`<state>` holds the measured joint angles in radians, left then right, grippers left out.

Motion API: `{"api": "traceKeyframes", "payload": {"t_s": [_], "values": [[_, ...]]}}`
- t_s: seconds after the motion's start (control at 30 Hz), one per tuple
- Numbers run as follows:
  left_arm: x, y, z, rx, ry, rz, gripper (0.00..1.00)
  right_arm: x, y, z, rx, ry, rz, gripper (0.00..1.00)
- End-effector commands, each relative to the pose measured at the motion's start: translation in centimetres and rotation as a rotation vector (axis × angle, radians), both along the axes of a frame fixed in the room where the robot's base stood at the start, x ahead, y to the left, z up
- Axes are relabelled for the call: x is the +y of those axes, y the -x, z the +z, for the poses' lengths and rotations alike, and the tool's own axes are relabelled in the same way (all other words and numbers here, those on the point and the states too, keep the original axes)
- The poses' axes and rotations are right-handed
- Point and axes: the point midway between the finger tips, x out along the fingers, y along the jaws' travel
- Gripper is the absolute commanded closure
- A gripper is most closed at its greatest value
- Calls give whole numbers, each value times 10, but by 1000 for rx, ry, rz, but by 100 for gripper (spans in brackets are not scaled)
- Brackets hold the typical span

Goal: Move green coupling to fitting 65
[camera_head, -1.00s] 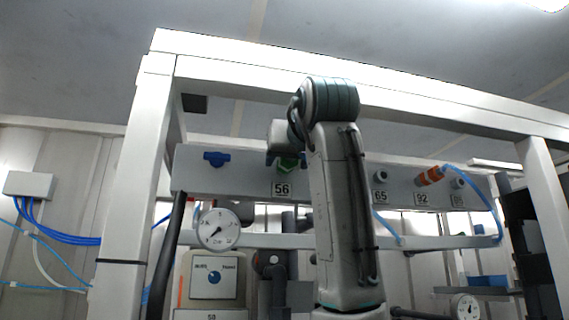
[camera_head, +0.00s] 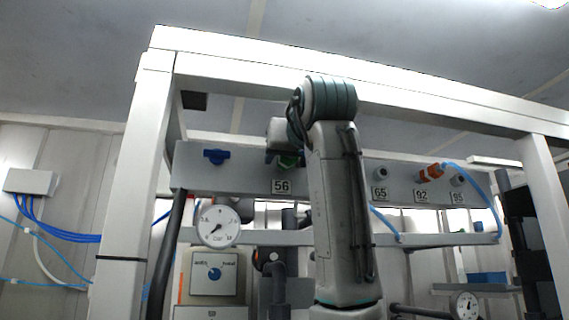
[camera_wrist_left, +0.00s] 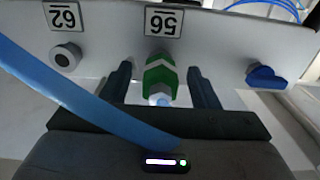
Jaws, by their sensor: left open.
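The green coupling (camera_head: 287,160) sits on the fitting above label 56 on the grey panel, partly hidden by my left gripper (camera_head: 284,148) in the head view. In the left wrist view, the green coupling (camera_wrist_left: 160,76) lies between the two spread fingers of my left gripper (camera_wrist_left: 158,82), with a gap on each side. The jaws are open. Fitting 65 (camera_head: 380,173) is a bare grey fitting above its label, right of my left arm. My right gripper is not in view.
A blue valve handle (camera_head: 215,157) is left of 56. An orange coupling (camera_head: 431,173) with a blue hose sits at 92, near fitting 95 (camera_head: 457,180). A blue hose (camera_wrist_left: 75,85) crosses close before the wrist camera. White frame posts (camera_head: 140,180) flank the panel.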

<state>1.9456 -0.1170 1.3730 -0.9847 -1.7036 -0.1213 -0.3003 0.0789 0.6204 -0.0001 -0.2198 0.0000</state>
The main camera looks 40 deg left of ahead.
Motion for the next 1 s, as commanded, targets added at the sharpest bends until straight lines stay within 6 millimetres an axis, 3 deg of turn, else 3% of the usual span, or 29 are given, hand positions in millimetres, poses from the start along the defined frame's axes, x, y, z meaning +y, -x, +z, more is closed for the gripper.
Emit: {"api": "traceKeyframes", "payload": {"t_s": [0.27,0.57,1.0], "values": [[0,0,0,0,0,0,45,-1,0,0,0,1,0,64],[0,0,0,0,0,0,100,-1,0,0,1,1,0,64],[-6,5,-1,0,0,0,100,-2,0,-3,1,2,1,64]]}}
